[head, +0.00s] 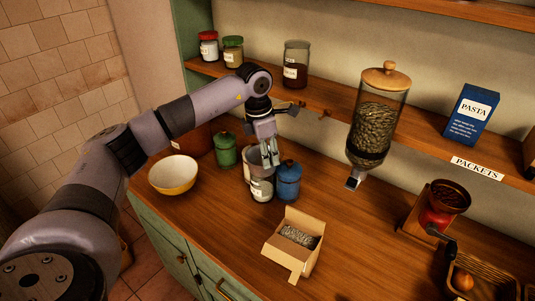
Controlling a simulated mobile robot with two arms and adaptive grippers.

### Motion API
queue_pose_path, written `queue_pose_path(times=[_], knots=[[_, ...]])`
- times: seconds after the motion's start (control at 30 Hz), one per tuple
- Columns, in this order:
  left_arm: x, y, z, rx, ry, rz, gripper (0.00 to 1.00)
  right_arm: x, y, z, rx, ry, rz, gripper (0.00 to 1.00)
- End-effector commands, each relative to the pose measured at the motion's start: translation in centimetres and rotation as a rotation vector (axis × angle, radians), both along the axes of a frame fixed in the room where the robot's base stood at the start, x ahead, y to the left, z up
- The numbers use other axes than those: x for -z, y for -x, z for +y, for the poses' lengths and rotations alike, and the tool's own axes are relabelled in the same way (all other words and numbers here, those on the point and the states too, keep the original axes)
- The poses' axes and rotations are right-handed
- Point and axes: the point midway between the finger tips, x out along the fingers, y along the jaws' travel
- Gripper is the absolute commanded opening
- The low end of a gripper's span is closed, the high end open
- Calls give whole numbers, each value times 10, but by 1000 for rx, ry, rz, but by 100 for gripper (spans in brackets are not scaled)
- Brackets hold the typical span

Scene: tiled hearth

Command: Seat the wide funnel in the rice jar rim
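My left gripper (270,160) points down over the counter, just above a pale, labelled jar (261,190), which may be the rice jar; its label is too small to read. A pale shape shows at the top of this jar, right under the fingertips. I cannot tell whether it is the wide funnel or part of the jar. The fingers are close together with a narrow gap, and I cannot tell whether they hold anything. No funnel stands out clearly elsewhere. My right gripper is not in view.
A blue canister (288,181) stands close right of the jar, a green canister (225,150) behind left. A yellow bowl (173,175) sits left, an open carton (283,252) in front. A glass dispenser (377,115) and red grinder (440,208) stand right. Bare counter (350,235) lies between.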

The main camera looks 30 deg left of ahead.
Motion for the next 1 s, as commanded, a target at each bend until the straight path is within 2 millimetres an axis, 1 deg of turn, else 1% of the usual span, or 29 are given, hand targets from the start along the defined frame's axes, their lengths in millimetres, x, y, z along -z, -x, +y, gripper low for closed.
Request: queue_pose_path(times=[0.03,0.13,0.17,0.43,0.53,0.67,0.9,1.0], knots=[[0,0,0,0,0,0,32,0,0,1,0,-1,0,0],[0,0,0,0,0,0,39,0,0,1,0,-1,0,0],[0,0,0,0,0,0,39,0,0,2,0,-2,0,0],[0,0,0,0,-1,1,39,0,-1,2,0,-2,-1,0],[-6,0,1,0,-1,-1,39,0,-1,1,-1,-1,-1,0],[-26,2,3,-1,0,-3,39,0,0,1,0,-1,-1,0],[-77,8,7,0,0,-4,39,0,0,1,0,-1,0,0],[-95,11,9,0,0,-4,39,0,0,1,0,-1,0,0]])
